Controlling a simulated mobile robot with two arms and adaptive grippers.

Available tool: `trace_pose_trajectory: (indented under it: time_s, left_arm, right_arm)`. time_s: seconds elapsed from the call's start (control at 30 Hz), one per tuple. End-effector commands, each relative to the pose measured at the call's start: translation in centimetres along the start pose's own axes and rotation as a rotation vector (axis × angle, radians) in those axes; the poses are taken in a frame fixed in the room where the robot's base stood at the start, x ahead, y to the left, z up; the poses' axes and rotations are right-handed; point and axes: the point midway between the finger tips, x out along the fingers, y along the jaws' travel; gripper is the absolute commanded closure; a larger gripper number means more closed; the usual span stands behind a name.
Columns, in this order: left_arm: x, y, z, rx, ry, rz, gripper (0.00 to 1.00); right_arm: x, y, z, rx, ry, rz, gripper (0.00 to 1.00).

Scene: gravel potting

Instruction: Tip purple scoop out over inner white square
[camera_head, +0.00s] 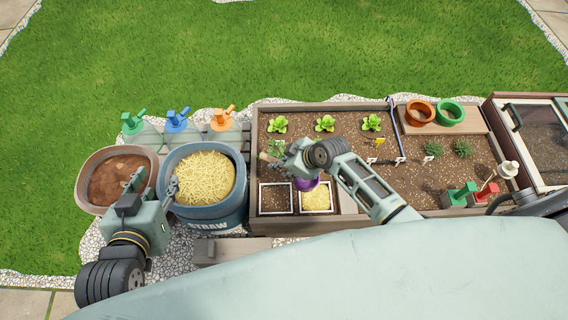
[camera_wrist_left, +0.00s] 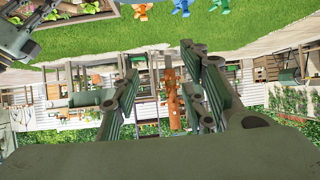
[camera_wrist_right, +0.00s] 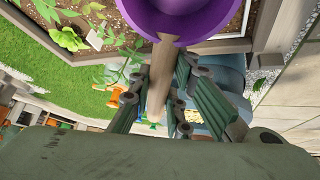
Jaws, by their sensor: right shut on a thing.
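The purple scoop (camera_head: 306,184) is held over the bed, at the upper edge of the right white square (camera_head: 329,198), which has yellow straw inside. The left white square (camera_head: 261,199) beside it has dark soil inside. My right gripper (camera_head: 273,154) is shut on the scoop's wooden handle; the handle (camera_wrist_right: 160,80) and the purple bowl (camera_wrist_right: 200,22) show in the right wrist view. The bowl's contents and exact tilt are hard to tell. My left gripper (camera_head: 155,183) is open and empty above the gap between the soil tub and straw tub.
The straw tub (camera_head: 211,216) and the brown soil tub (camera_head: 90,202) stand left of the bed. Spray bottles (camera_head: 176,122) stand behind them. Seedlings (camera_head: 325,123) grow at the bed's back. Terracotta and green pots (camera_head: 420,112) stand at the back right.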

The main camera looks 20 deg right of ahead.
Motion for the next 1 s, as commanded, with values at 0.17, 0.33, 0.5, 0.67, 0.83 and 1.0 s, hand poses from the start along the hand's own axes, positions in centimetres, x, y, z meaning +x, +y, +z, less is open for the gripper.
trace_pose_trajectory:
  time_s: [0.17,0.33,0.5,0.67,0.83,1.0]
  left_arm:
    - [-0.5,-0.3,1.9,-0.001,-0.094,-0.006,0.60]
    - [-1.2,-0.5,3.8,-0.002,-0.185,-0.011,0.60]
    - [-2.0,-0.8,5.8,-0.004,-0.276,-0.016,0.60]
    - [-3.0,-0.9,7.5,-0.005,-0.362,-0.021,0.60]
    - [-4.2,-1.2,9.2,-0.008,-0.452,-0.026,0.60]
    - [-5.8,-1.4,10.5,-0.011,-0.541,-0.031,0.60]
  right_arm:
    - [-0.5,0.1,-0.3,0.000,0.001,0.000,1.00]
    - [-0.8,0.1,-0.6,0.000,0.002,0.001,1.00]
    - [-1.1,0.1,-0.8,0.000,0.002,0.000,1.00]
    - [-1.3,0.2,-1.0,0.000,0.002,0.000,1.00]
    - [-1.6,0.2,-1.2,0.000,0.002,0.000,1.00]
    - [-2.3,0.3,-1.6,-0.001,0.002,0.001,1.00]
